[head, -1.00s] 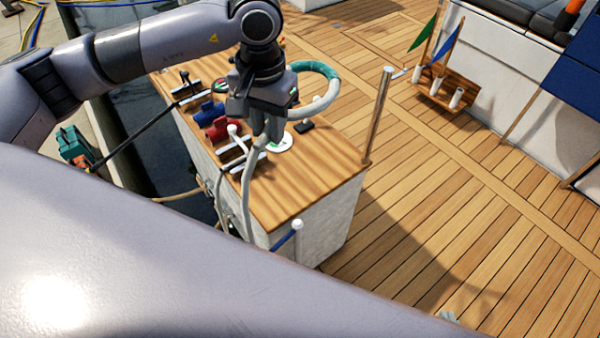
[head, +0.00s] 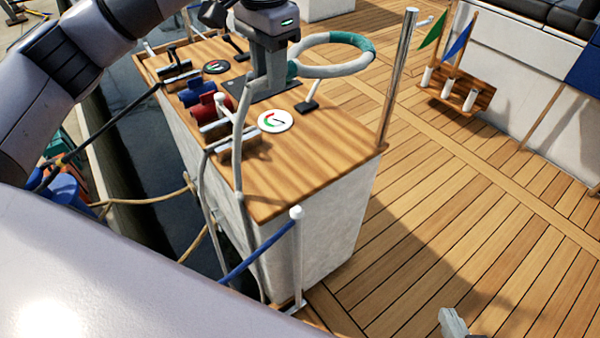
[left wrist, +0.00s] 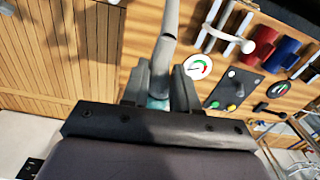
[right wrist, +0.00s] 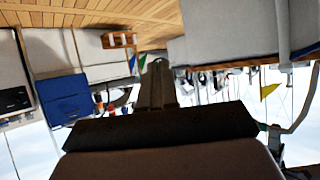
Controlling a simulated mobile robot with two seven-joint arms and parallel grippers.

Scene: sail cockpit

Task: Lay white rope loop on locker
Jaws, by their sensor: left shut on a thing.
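A white rope (head: 238,160) with a round loop (head: 330,72) at its end, teal-banded, hangs from my left gripper (head: 262,78). My left gripper is shut on it near a teal band, seen between the fingers in the left wrist view (left wrist: 160,90). The loop stands out to the right, in the air above the wood-topped white box (head: 310,165). The rope's tail hangs down the box's near side. I cannot tell whether this box is the locker. My right gripper (right wrist: 157,85) looks shut and empty; a grey tip of it (head: 455,322) shows at the head view's bottom edge.
The box top carries levers (head: 212,125), red and blue handles (head: 205,98), a round gauge (head: 275,121) and a black panel. A metal post (head: 398,75) stands at its right, a short white post (head: 297,255) in front. Open deck lies to the right.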

